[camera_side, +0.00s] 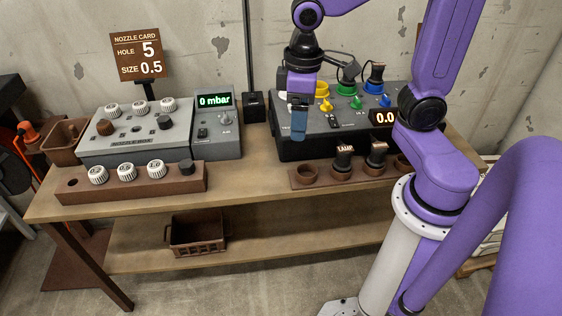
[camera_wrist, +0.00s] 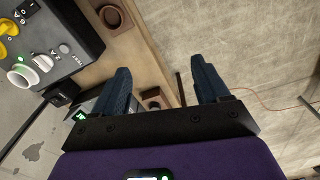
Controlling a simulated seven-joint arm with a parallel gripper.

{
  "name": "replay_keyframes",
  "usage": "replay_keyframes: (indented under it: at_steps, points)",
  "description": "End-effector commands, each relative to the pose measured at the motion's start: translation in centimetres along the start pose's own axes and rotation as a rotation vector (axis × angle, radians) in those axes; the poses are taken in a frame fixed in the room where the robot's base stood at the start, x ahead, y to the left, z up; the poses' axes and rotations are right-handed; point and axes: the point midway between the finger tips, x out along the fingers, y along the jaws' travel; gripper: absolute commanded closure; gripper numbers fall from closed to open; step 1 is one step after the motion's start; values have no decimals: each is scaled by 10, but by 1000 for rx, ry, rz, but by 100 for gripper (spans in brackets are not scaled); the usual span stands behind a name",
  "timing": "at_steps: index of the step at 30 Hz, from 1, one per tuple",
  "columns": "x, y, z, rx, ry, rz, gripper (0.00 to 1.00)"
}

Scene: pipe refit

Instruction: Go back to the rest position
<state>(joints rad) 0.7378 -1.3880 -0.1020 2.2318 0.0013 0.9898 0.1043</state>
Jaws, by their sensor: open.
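My gripper (camera_side: 299,124) hangs fingers down in the side view, in front of the left end of the dark control box (camera_side: 290,148). In the wrist view its two blue fingers (camera_wrist: 165,86) stand wide apart with nothing between them. Beyond the fingers that view shows the table edge and the floor. In the side view the gripper is above the bench top (camera_side: 250,167), and I cannot tell its exact gap to the box. My purple arm reaches in from the right.
A grey nozzle box (camera_side: 135,135) with white knobs stands left, behind a brown rack (camera_side: 135,184) of nozzles. A display box (camera_side: 217,125) reads 0 mbar. Brown holders (camera_side: 325,178) with two black-topped parts line the front right. A basket (camera_side: 198,235) sits on the lower shelf.

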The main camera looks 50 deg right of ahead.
Motion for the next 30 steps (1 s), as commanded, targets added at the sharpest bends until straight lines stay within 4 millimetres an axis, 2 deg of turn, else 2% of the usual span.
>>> replay_keyframes:
  at_steps: [1,6,12,15,20,30]
  points:
    - [1,-11,12,-62,1,-1,26]
    - [8,-38,52,-263,3,-6,26]
    - [16,-57,92,-457,6,-10,26]
    - [19,-61,105,-514,6,-11,26]
    - [21,-63,113,-554,7,-13,26]
    - [21,-63,113,-553,7,-12,26]
